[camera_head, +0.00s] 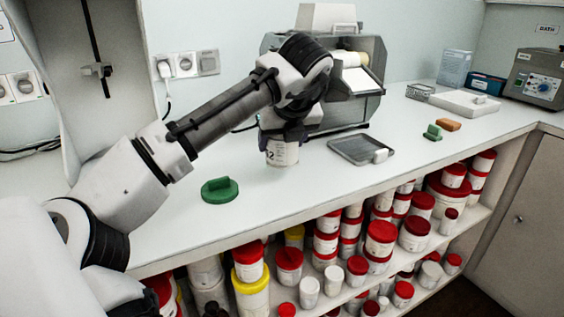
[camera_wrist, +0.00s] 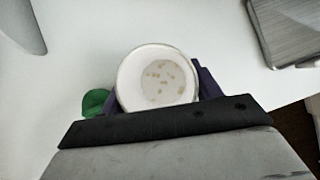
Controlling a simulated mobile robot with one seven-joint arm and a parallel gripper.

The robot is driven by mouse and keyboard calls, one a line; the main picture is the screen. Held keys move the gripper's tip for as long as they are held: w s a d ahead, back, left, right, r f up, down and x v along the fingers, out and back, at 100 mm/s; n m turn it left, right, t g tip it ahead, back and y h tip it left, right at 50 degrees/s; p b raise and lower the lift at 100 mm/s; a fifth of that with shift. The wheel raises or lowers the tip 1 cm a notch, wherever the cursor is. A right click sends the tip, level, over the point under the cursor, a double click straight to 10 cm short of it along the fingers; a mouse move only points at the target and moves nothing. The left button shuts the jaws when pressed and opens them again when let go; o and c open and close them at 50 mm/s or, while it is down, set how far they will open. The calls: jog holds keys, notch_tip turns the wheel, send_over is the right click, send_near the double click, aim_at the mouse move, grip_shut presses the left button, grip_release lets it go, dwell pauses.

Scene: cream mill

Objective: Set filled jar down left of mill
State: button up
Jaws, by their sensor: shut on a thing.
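The filled jar (camera_head: 282,152) is white with a dark number on its label. In the wrist view the open jar (camera_wrist: 157,78) shows pale contents with tan specks. My gripper (camera_head: 284,132) is shut on the jar from above, in front of the mill's left part. The jar is upright at or just above the white counter; I cannot tell if its base touches. The mill (camera_head: 363,108) is a grey machine with rollers at the back of the counter, partly hidden by my arm.
A green lid-like object (camera_head: 219,191) lies left of the jar. A grey tray (camera_head: 358,149) with a small white block lies to the right. Small green and orange blocks (camera_head: 447,125) lie farther right. Shelves of jars are below the front edge. The counter between green object and jar is clear.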

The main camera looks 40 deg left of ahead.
aim_at(282, 155)
notch_tip(282, 155, down, 4)
jog(key=b, duration=0.3)
jog(key=shift+r+b, duration=0.1)
jog(key=shift+b, duration=0.25)
jog(key=shift+r, duration=0.15)
jog(key=o, duration=1)
jog(key=shift+d+r, duration=0.1)
jog(key=shift+r, duration=0.2)
jog(key=p+v, duration=0.1)
jog(key=v, duration=1)
jog(key=shift+s+p, duration=0.15)
jog(key=shift+p, duration=0.2)
jog(key=shift+d+r, duration=0.1)
jog(key=shift+d, duration=0.05)
